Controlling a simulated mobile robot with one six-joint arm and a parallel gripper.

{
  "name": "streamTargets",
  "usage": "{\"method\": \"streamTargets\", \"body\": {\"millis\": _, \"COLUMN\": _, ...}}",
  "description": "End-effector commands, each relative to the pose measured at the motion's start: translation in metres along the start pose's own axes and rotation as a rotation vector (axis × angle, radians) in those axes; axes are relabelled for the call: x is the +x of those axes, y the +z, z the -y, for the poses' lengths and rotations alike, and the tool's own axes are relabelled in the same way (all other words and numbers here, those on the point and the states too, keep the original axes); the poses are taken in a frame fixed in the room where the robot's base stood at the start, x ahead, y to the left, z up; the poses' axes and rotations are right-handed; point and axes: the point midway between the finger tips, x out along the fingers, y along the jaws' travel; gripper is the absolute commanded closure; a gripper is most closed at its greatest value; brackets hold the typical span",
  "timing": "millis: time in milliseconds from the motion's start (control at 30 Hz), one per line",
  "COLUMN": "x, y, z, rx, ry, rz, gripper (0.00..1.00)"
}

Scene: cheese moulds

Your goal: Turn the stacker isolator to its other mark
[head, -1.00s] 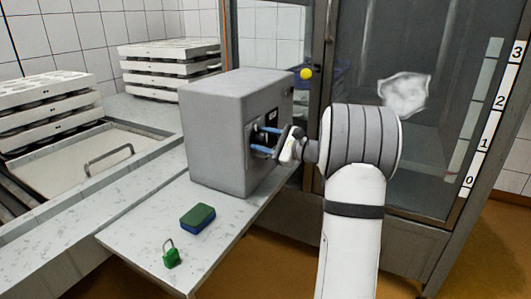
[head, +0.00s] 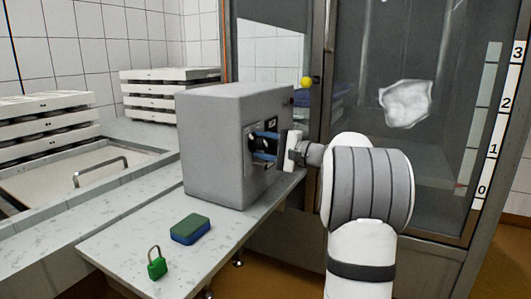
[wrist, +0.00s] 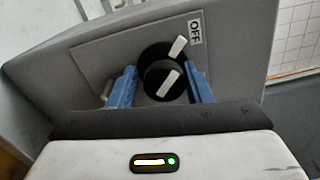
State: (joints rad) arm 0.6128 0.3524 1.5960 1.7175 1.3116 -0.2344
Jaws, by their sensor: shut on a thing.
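The stacker isolator is a black rotary knob (wrist: 163,80) on the side plate of a grey box (head: 225,150). In the wrist view its white pointer bars slant up and to the right, towards the OFF label (wrist: 195,28). A pale patch (wrist: 106,88) beside the left finger is mostly hidden, and I cannot tell what it is. My gripper (wrist: 161,88) is shut on the knob, one blue finger on each side. In the head view my gripper (head: 266,146) reaches the box's right face from the right, and the fingers partly hide the knob.
A green-and-blue sponge (head: 190,229) and a green padlock (head: 157,264) lie on the shelf (head: 125,240) before the box. Stacked white mould trays (head: 165,95) stand behind it at left. A glazed cabinet (head: 350,75) stands close behind my arm.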

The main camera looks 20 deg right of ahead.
Motion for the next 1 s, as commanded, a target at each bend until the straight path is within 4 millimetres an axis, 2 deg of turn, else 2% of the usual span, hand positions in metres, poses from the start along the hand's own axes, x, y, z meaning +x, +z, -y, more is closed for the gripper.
{"method": "streamTargets", "body": {"millis": 33, "x": 0.0005, "y": 0.0009, "z": 0.0093, "rx": -0.021, "ry": -0.015, "rz": -0.003, "gripper": 0.78}}
{"method": "streamTargets", "body": {"millis": 533, "x": 0.0011, "y": 0.0020, "z": 0.0114, "rx": -0.037, "ry": -0.015, "rz": 0.000, "gripper": 0.77}}
{"method": "streamTargets", "body": {"millis": 567, "x": 0.0012, "y": 0.0020, "z": 0.0114, "rx": -0.037, "ry": -0.015, "rz": 0.000, "gripper": 0.53}}
{"method": "streamTargets", "body": {"millis": 700, "x": 0.0013, "y": 0.0020, "z": 0.0105, "rx": -0.036, "ry": -0.014, "rz": 0.001, "gripper": 0.42}}
{"method": "streamTargets", "body": {"millis": 1000, "x": 0.0011, "y": 0.0013, "z": 0.0069, "rx": -0.031, "ry": -0.010, "rz": 0.002, "gripper": 0.41}}
